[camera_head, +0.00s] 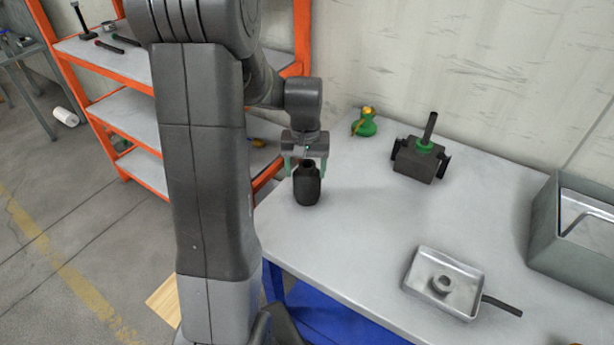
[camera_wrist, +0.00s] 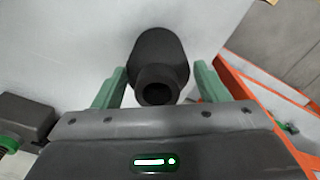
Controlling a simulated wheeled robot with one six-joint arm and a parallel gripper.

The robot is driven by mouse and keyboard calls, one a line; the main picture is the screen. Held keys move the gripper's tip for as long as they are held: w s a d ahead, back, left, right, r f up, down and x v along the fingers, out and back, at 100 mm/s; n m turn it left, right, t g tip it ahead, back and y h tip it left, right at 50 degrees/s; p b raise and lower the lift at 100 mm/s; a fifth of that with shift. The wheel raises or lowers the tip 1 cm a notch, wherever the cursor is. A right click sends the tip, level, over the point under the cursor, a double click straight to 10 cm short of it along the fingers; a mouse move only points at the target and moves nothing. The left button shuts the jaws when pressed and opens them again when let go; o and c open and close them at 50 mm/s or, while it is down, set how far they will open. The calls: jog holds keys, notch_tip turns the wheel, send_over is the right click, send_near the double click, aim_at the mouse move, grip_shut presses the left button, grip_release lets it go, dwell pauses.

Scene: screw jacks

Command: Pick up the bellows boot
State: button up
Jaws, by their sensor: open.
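The bellows boot appears to be the black, rounded, hollow piece (camera_head: 307,188) standing upright near the left edge of the table. In the wrist view the black piece (camera_wrist: 160,58) shows its narrow round neck with an open hole toward me. My gripper (camera_head: 306,168) is open, with green fingers at the height of the piece's top. In the wrist view my fingers (camera_wrist: 159,88) stand to the left and right of the neck, with gaps on both sides. Nothing is held.
On the table (camera_head: 355,245) a dark block with a green collar and upright rod (camera_head: 419,160) stands behind right. A green jack (camera_head: 364,123) is at the back. A metal tray (camera_head: 445,285) holds a ring. A grey bin (camera_head: 570,240) is at right. An orange shelf (camera_head: 120,100) stands left.

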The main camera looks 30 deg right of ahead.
jog(key=shift+w+d+f+p, duration=0.1)
jog(key=shift+d+f+p, duration=0.1)
jog(key=shift+f, duration=0.95)
jog(key=shift+w+d+f+p, duration=0.1)
jog(key=shift+d+f+p, duration=0.1)
jog(key=shift+f, duration=0.95)
jog(key=shift+c, duration=0.5)
jog(key=c, duration=1)
